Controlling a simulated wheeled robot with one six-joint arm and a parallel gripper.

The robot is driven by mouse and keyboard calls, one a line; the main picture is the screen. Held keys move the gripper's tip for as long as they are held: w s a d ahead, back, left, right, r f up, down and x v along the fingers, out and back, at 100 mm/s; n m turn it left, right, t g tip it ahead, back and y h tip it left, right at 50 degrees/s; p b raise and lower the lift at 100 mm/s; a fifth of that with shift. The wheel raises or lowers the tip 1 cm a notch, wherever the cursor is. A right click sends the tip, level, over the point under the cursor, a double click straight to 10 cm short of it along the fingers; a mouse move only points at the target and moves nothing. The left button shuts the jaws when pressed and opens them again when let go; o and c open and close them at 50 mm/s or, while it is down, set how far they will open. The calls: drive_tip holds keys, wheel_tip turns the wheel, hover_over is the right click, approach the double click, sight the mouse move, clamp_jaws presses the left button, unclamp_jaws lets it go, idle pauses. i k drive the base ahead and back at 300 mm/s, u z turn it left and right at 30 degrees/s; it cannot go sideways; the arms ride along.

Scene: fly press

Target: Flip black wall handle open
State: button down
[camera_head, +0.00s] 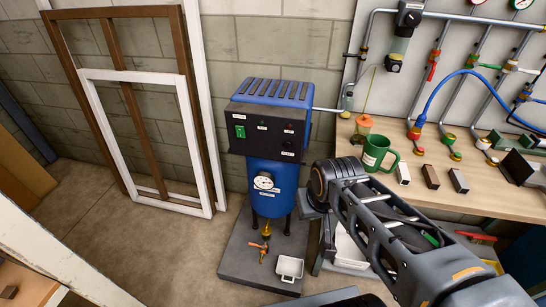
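A grey board on the wall at the upper right carries several pipes with valves. A small dark lever (349,55) sits on the pipe at the board's left edge, left of a black-topped filter unit (409,17). Another dark fitting (524,96) shows near the right edge, among hoses. Both are small, and I cannot tell for sure which is the black handle or how it stands. My arm reaches in from the lower right, and its joint is in front of the bench's left end, well below the board. I cannot make out my gripper's fingers.
Frames (125,78) lean on the wall. The floor between is clear.

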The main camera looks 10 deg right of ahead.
sight(363, 56)
drive_tip(key=k, duration=1.35)
drive_tip(key=z, duration=0.6)
drive_tip(key=i, duration=1.65)
drive_tip(key=u, duration=1.05)
